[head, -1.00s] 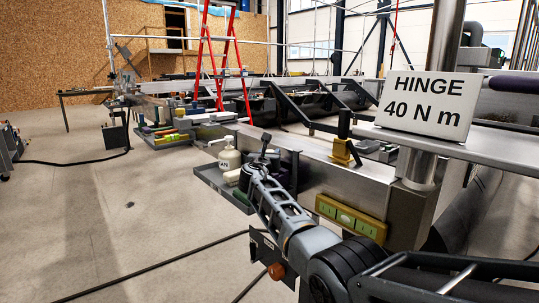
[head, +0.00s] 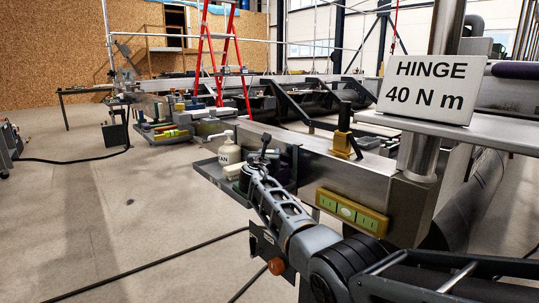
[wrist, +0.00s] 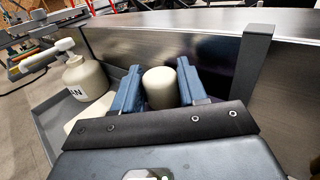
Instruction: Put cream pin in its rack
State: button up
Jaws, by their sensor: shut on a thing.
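The cream pin (wrist: 160,88) is a smooth, rounded cream cylinder in the wrist view. It stands between the two blue fingers of my gripper (wrist: 158,86), which is shut on it. The dark front edge of my gripper hides its lower part. In the head view my gripper (head: 262,152) is at the grey tray beside the steel beam; the pin cannot be made out clearly there. I cannot tell which thing is the pin's rack.
A cream pump bottle (wrist: 86,78) stands on the grey tray (wrist: 50,112), left of my gripper; it also shows in the head view (head: 229,155). A steel beam (wrist: 215,60) with a grey bracket (wrist: 257,62) rises close behind. Open floor (head: 110,215) lies left.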

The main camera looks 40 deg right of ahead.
jog(key=o, duration=1.2)
jog(key=shift+f, duration=0.1)
jog(key=p+v, duration=0.2)
jog(key=v, duration=0.5)
jog(key=shift+s+a, duration=0.2)
jog(key=shift+a, duration=0.15)
